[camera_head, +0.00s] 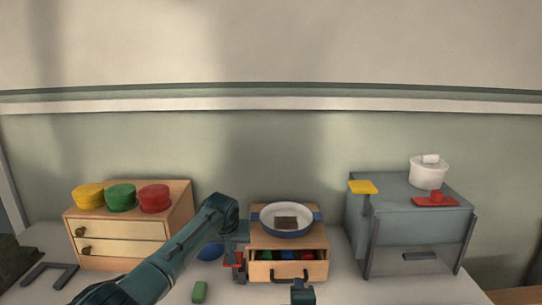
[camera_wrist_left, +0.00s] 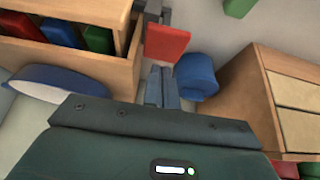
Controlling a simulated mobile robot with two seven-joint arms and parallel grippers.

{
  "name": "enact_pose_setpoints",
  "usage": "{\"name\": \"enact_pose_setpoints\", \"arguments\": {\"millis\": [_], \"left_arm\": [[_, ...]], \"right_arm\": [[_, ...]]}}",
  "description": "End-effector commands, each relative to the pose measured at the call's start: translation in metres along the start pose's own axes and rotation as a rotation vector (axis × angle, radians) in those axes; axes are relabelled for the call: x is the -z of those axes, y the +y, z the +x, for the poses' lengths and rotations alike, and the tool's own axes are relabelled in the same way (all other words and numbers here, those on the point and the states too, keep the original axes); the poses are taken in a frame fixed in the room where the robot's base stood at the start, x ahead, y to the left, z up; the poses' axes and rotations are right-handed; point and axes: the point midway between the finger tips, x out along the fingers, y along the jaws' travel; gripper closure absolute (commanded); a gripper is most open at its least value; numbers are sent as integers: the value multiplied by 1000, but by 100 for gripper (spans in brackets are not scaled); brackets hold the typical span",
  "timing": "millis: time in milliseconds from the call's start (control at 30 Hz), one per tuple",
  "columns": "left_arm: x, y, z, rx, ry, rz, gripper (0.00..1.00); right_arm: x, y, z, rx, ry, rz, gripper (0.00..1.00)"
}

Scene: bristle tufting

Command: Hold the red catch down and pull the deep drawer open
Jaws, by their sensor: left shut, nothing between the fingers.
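The small wooden cabinet (camera_head: 319,240) stands mid-table. Its deep drawer (camera_head: 262,271) is partly out, and blue, green and red pieces show inside it. The dark handle (camera_head: 291,278) is on its front. The red catch (camera_wrist_left: 166,42) is beside the cabinet's left side; in the head view (camera_head: 239,261) it is partly hidden. My left gripper (camera_wrist_left: 162,86) is shut and empty, its fingertips close to the catch; contact cannot be told. A dark tip, seemingly my right gripper (camera_head: 302,291), is in front of the drawer near the handle; its jaws are unclear.
A blue-rimmed dish (camera_head: 270,227) with a brown block sits on the cabinet. A blue cylinder (camera_wrist_left: 195,76) stands beside my left fingers. A green block (camera_head: 199,292) lies in front. A two-drawer cabinet (camera_head: 180,205) is left; a grey-blue stand (camera_head: 400,225) is right.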

Motion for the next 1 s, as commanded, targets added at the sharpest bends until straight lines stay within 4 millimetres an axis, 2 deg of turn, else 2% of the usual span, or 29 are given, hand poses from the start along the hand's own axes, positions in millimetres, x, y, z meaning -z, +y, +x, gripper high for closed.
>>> {"name": "enact_pose_setpoints", "arguments": {"millis": [1000], "left_arm": [[30, -1, -54, 1, 2, -1, 100]], "right_arm": [[0, 0, 0, 0, 0, 0, 56]]}}
